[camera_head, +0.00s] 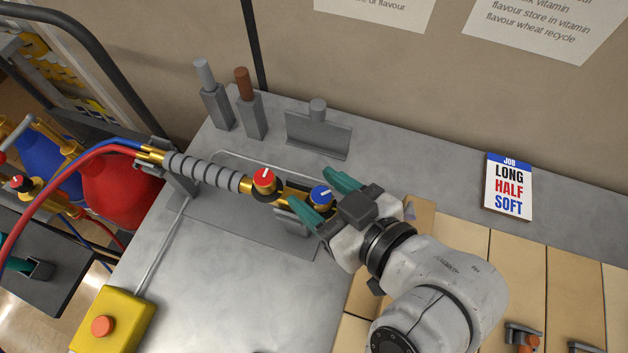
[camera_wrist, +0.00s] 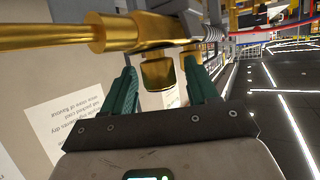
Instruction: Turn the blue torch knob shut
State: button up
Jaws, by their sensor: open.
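The blue torch knob (camera_head: 321,195) sits on the gold torch body (camera_head: 292,189), with a white pointer line on its top. My gripper (camera_head: 311,189) has green fingers, open, one on each side of the blue knob. In the wrist view my gripper (camera_wrist: 160,68) shows its open fingers either side of a gold cylindrical part (camera_wrist: 157,74) under the gold torch body (camera_wrist: 115,33). The knob's blue top is hidden there. I cannot tell whether a finger touches the knob. The red torch knob (camera_head: 264,179) is left of the blue one.
The torch's ribbed grey handle (camera_head: 205,172) runs left to red and blue hoses (camera_head: 95,152). A grey stand (camera_head: 319,134) and two upright holders are behind. A yellow box with an orange button (camera_head: 103,326) is front left. A job card (camera_head: 508,187) lies right. The front metal bench is clear.

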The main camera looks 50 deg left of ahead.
jog(key=c, duration=1)
jog(key=shift+o, duration=0.2)
jog(key=shift+m+t, duration=0.4)
jog(key=m+t+p, duration=0.1)
jog(key=m+t, duration=0.2)
jog(key=t, duration=0.1)
jog(key=shift+s+m+h+p, duration=0.1)
jog(key=shift+m+h+p, duration=0.2)
jog(key=shift+h, duration=0.1)
jog(key=shift+m+t+h+p, duration=0.7)
jog(key=shift+m+t+h, duration=0.6)
jog(key=shift+m+t, duration=0.95)
jog(key=shift+t, duration=0.25)
